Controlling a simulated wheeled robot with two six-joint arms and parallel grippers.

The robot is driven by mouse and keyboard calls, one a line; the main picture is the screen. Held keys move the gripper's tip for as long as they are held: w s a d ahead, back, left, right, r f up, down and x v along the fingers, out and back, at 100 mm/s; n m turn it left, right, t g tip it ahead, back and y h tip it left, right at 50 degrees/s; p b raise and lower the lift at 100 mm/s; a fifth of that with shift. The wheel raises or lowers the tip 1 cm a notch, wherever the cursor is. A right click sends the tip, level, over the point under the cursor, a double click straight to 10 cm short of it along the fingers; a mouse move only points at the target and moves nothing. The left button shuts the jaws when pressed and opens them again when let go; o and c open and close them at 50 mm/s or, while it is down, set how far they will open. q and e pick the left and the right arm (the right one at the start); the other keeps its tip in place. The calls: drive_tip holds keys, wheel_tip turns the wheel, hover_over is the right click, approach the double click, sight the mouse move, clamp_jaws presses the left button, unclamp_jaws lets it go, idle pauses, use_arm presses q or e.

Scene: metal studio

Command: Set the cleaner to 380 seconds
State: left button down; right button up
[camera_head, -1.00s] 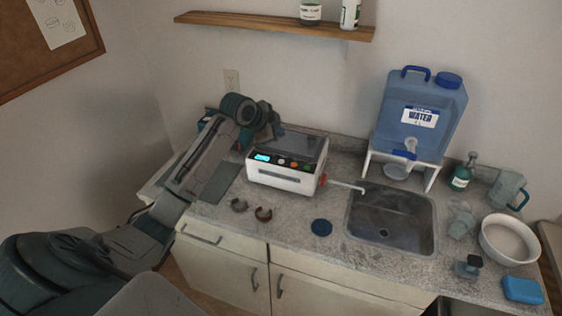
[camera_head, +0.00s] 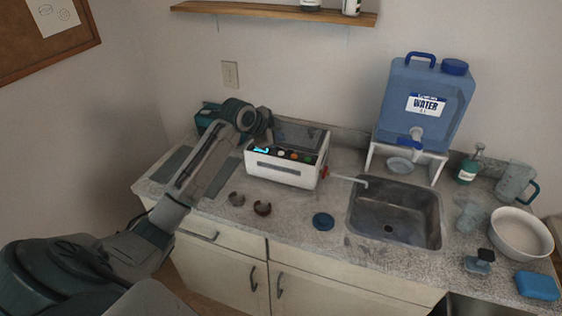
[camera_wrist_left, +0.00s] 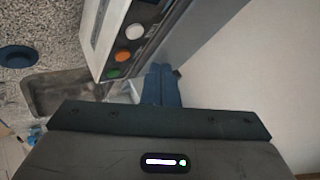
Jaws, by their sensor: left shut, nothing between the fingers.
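The cleaner (camera_head: 284,172) is a white box with a dark lid on the counter, left of the sink. Its black front panel has a small lit cyan display (camera_head: 261,149), whose digits are too small to read, and a row of coloured buttons (camera_head: 294,156). In the left wrist view, white, orange (camera_wrist_left: 123,56) and green buttons show on the panel. My left gripper (camera_head: 263,128) is shut and empty at the cleaner's left end, close to the panel's display side. Its fingertips are hard to make out. My right gripper is not in view.
A sink (camera_head: 392,228) lies right of the cleaner, with a blue water container (camera_head: 425,100) behind it. A white bowl (camera_head: 520,235) and blue sponge (camera_head: 537,286) are at the right.

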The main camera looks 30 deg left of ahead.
sight(281, 153)
use_arm(q)
drive_tip(key=shift+f, duration=1.4)
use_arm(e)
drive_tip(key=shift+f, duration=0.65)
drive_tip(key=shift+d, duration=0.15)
use_arm(q)
drive_tip(key=shift+f, duration=0.15)
drive_tip(key=shift+f, duration=0.35)
